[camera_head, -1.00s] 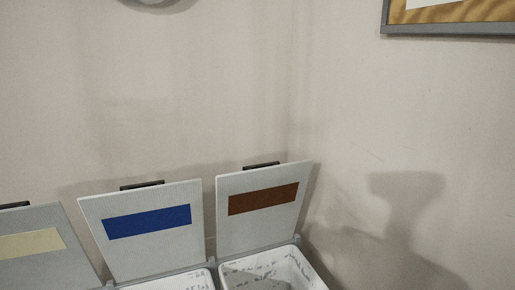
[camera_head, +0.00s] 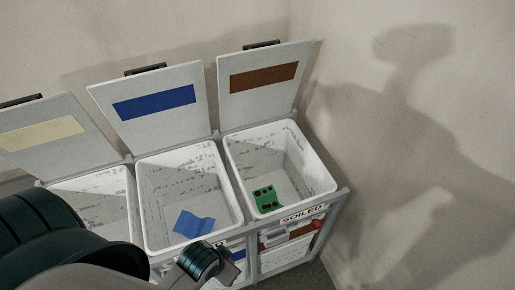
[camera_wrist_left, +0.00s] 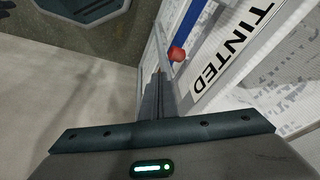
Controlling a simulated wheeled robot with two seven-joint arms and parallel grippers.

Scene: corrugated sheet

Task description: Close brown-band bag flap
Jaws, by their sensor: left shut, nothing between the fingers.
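The brown-band flap (camera_head: 285,85) is a pale grey panel with a brown band (camera_head: 263,76) and a dark handle at its top edge. It stands open, leaning back towards the wall behind the right-hand white bag (camera_head: 322,178). A green block (camera_head: 266,198) with dark holes lies inside this bag. My left arm (camera_head: 50,240) enters the head view from the lower left, below and left of the flap. My left gripper (camera_wrist_left: 157,80) is shut and empty, close to a front panel labelled TINTED (camera_wrist_left: 232,45). Its fingertips are not clear in the head view. My right gripper is not in view.
The blue-band flap (camera_head: 105,95) and cream-band flap (camera_head: 95,140) also stand open. A blue cloth (camera_head: 192,224) lies in the middle bag. The grey frame (camera_head: 340,205) carries a SOILED label and a red knob (camera_head: 318,224). A wall stands close on the right.

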